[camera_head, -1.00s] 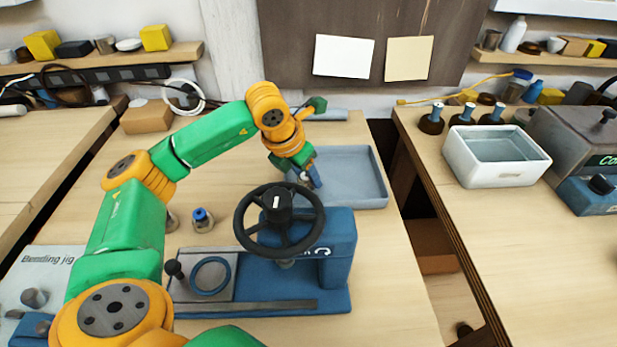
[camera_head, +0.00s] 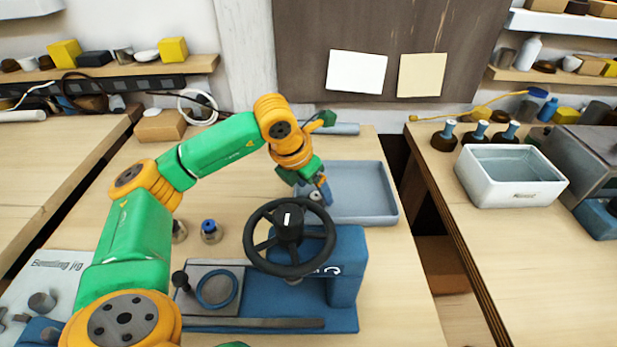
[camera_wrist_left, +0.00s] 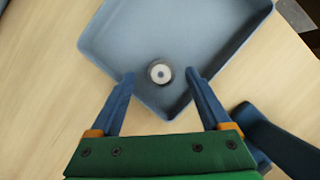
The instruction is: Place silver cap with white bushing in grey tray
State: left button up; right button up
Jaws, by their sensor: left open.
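The silver cap with white bushing (camera_wrist_left: 160,72) sits on the floor of the grey tray (camera_wrist_left: 150,30), near its corner, with the pale ring facing up. In the head view the cap (camera_head: 316,196) is a small silver shape by my fingers at the left part of the tray (camera_head: 372,195). My left gripper (camera_head: 324,187) is open over the tray's near left part. In the wrist view its two blue fingers stand apart on either side of the cap, with gaps between. My right gripper is not in view.
A blue press with a black handwheel (camera_head: 289,237) stands just in front of the tray. A blue-topped silver part (camera_head: 211,231) stands left of it. A white bin (camera_head: 512,177) is on the right bench, across a gap. The tray's right side is empty.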

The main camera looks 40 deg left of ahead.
pick_arm(q)
jog(key=v, duration=0.9)
jog(key=shift+s+r, duration=0.15)
jog(key=shift+r, duration=0.15)
